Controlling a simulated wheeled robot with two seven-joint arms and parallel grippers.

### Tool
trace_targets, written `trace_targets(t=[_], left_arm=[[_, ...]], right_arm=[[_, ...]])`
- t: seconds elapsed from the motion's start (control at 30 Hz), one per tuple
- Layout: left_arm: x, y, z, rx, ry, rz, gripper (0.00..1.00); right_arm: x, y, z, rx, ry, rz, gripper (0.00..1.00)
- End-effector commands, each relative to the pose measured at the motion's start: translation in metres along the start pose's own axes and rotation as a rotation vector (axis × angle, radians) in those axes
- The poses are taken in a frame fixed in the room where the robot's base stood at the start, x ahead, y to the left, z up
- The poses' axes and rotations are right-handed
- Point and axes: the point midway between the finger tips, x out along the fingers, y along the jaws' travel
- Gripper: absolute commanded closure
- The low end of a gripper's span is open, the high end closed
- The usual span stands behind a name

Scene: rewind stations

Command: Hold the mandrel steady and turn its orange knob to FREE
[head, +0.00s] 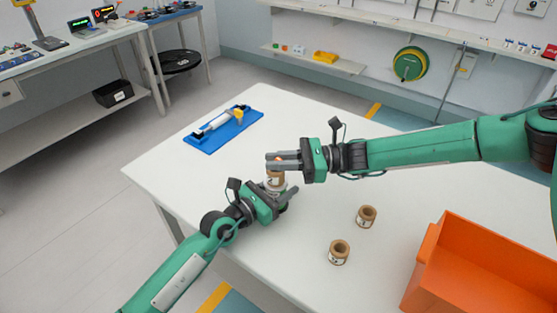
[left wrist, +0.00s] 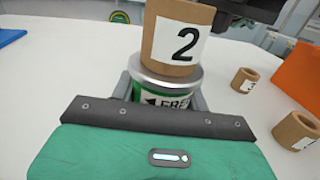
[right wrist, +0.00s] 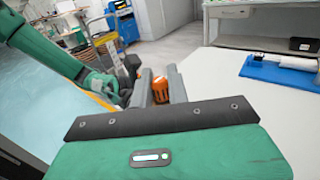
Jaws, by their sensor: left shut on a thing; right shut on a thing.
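The mandrel stands on the white table with a metal collar (left wrist: 160,80) and a green-and-white band (left wrist: 165,102) that reads "FRE" beside a black arrow, the rest hidden. A cardboard core (left wrist: 175,35) labelled 2 sits around its upper part; the core also shows in the head view (head: 275,179). My left gripper (head: 281,194) is shut around the mandrel's lower body. The orange knob (right wrist: 160,88) is at the top. My right gripper (head: 276,161) is shut on the knob from the right, one finger on each side. The knob's pointer cannot be made out.
Two loose cardboard cores (head: 366,216) (head: 339,252) stand on the table (head: 270,110) to the right of the mandrel. An orange bin (head: 432,250) is at the near right. A blue holder (head: 204,143) with a white roller lies at the far left.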

Motion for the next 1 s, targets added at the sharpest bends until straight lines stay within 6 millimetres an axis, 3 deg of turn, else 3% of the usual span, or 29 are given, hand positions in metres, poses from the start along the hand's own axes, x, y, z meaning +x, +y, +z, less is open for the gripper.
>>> trace_targets(t=[0.4,1.0], left_arm=[[0.0004,-0.0021,0.0003,0.0,-0.001,-0.003,0.84],[0.001,-0.0046,0.0002,0.001,0.0,-0.008,0.84]], right_arm=[[0.001,0.0007,0.0001,0.003,-0.006,-0.23,1.0],[0.0053,0.0007,0.0002,0.002,-0.008,-0.435,1.0]])
